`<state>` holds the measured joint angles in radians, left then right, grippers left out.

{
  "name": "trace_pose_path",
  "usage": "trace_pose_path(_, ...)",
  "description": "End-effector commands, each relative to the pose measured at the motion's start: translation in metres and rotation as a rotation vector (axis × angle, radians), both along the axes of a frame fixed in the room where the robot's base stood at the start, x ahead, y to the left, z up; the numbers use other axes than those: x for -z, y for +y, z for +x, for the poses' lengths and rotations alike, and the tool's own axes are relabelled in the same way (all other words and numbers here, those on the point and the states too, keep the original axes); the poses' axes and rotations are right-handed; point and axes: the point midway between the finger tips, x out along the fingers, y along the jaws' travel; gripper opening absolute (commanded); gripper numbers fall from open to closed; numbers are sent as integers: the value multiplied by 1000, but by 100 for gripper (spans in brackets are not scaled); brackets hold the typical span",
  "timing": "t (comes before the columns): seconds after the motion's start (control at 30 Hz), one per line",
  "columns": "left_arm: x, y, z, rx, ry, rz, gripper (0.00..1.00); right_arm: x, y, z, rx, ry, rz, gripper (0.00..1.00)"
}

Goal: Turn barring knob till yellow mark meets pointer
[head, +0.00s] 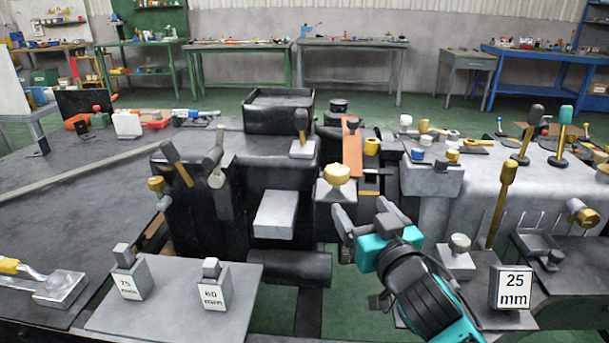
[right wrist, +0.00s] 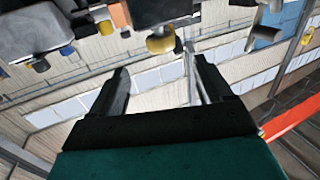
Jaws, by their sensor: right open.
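My left gripper is in neither view.
A 25 mm block (head: 512,288) and a grey knobbed block (head: 457,258) stand right of my right arm. A plate (head: 190,320) with 75 mm and 60 mm blocks lies front left. Upright levers (head: 501,205) rise at the right.

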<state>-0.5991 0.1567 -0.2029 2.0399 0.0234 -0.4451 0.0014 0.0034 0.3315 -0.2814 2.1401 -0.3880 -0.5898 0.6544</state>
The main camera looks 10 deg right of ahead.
Motion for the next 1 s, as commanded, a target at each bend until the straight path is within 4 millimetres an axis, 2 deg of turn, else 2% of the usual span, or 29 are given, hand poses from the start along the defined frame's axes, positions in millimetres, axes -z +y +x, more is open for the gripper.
trace_pose_path(0.17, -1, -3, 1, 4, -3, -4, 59, -3, 0, 10, 2, -8, 2, 79)
trace_pose_path(0.27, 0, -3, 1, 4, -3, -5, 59, -3, 1, 23, 2, -9, 0, 79)
trace_pose_path(0.7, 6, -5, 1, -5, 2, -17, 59, -2, 6, 102, 2, -7, 0, 79)
trace_pose_path(1.0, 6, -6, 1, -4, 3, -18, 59, -2, 8, 127, 2, -5, 0, 79)
